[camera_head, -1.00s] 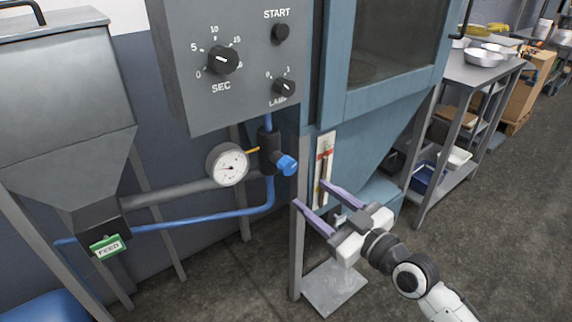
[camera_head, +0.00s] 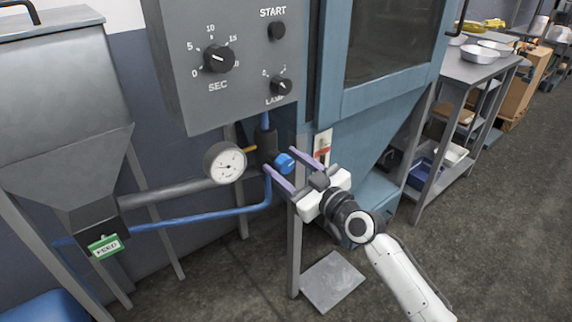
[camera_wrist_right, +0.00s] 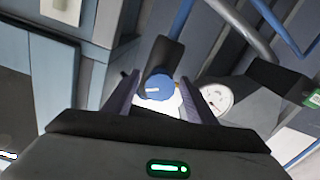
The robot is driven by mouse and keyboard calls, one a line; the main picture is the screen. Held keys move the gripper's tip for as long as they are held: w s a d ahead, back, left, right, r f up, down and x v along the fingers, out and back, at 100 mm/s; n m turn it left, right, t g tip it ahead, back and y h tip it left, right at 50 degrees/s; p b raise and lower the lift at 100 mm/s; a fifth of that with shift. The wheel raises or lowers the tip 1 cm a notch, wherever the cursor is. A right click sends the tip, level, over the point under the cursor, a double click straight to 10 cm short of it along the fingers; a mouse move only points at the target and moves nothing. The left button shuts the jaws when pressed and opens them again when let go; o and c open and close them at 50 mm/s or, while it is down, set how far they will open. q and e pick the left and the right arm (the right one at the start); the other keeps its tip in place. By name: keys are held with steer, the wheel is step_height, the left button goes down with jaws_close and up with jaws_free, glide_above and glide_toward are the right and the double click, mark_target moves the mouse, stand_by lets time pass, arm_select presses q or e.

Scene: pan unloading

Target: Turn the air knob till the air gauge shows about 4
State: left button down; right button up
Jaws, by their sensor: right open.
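The blue air knob (camera_head: 284,162) sits on the dark regulator body (camera_head: 266,146) under the control box. The round white air gauge (camera_head: 225,163) is just left of it; its needle is too small to read surely. My right gripper (camera_head: 279,166) is open, with its two purple fingers reaching to either side of the knob. In the right wrist view the knob (camera_wrist_right: 159,87) shows between the open fingers, with a pale mark on its face; I cannot tell whether they touch it. The gauge (camera_wrist_right: 215,98) shows there beside the right-hand finger. My left gripper is not in view.
The grey control box (camera_head: 180,95) with its SEC dial (camera_head: 218,59) and lamp knob (camera_head: 281,87) hangs above. A blue hose (camera_head: 200,218) and a grey pipe run left to the feed hopper (camera_head: 60,100). A steel leg stands below the knob.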

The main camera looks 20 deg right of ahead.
steer(key=c, duration=1.1)
steer(key=shift+o, duration=0.3)
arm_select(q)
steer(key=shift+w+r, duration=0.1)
